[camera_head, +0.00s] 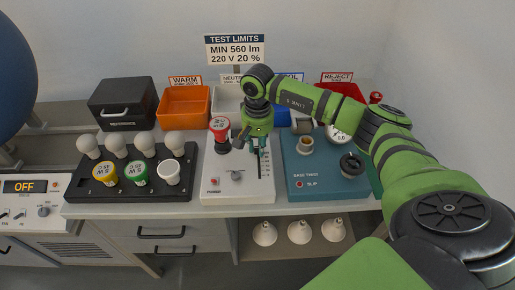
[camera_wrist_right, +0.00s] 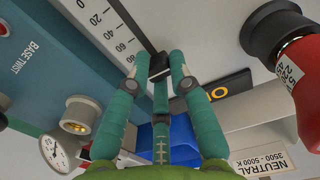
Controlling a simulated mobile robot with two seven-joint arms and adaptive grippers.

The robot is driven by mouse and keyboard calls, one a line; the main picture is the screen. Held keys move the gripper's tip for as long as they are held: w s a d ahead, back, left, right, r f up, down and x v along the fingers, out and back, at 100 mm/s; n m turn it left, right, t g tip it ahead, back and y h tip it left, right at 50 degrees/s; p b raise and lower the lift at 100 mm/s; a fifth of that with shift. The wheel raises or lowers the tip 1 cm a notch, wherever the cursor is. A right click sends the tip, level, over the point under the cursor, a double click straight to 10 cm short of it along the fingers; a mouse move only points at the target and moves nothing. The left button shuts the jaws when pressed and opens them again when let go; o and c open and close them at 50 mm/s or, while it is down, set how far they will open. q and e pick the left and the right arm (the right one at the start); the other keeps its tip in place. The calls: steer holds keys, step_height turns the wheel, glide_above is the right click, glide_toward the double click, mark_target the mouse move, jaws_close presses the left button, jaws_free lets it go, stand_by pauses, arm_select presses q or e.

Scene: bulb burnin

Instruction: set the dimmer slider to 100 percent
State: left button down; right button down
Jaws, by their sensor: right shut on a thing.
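The dimmer slider is on the white panel box (camera_head: 225,185), in a dark slot (camera_head: 260,172) that runs front to back beside a printed scale. My right gripper (camera_head: 257,148) is over the far end of that slot. In the wrist view my right gripper (camera_wrist_right: 160,68) is shut on the dark slider knob (camera_wrist_right: 159,74), which its fingers partly hide. The scale (camera_wrist_right: 108,33) reads 0, 20, 40, 60 and 80; the knob sits near or past the 80 mark. Any higher mark is hidden by the fingers. My left gripper is not in view.
A red-banded bulb (camera_head: 219,125) stands in a socket left of the slider, close to my arm. The blue base twist box (camera_head: 325,180) is on the right. A black bulb tray (camera_head: 105,195) is on the left. Bins (camera_head: 184,103) and a limits sign (camera_head: 235,50) stand behind.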

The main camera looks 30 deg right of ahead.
steer(key=c, duration=1)
jaws_free()
steer(key=shift+w+d+r, duration=0.1)
steer(key=shift+w+d, duration=0.05)
steer(key=shift+d, duration=0.15)
steer(key=shift+c, duration=0.2)
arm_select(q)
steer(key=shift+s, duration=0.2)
arm_select(e)
step_height(320, 180, up, 12)
